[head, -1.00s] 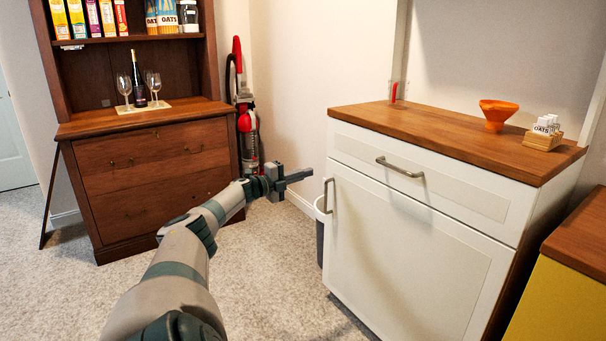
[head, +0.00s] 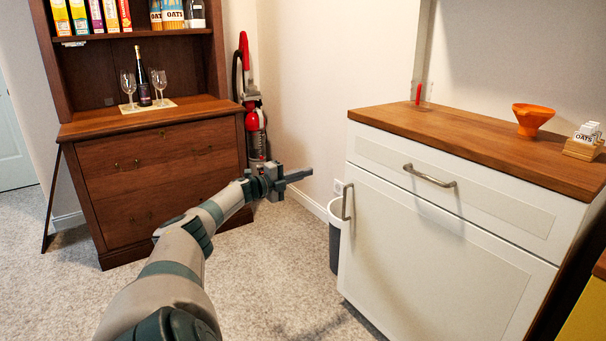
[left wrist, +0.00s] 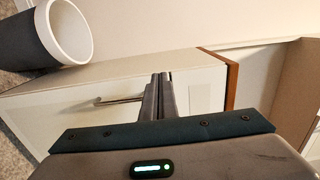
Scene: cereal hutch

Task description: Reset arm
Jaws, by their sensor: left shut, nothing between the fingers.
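My left arm reaches in from the lower left of the head view, stretched forward over the carpet. Its gripper (head: 296,178) is shut and empty, in the air between the dark wooden hutch and the white cabinet. In the left wrist view the two fingers of the gripper (left wrist: 160,80) lie together, pointing toward the white cabinet (left wrist: 200,75). The white cabinet (head: 440,250) stands to the right of the gripper in the head view, with a gap between them. My right gripper is not in view.
The dark hutch (head: 160,170) holds cereal boxes, a bottle (head: 142,80) and glasses. A red vacuum cleaner (head: 253,120) stands behind the gripper. A bin (head: 335,245) stands beside the cabinet. An orange funnel (head: 532,117) and a small labelled rack (head: 583,145) sit on the cabinet top. Carpet is open in front.

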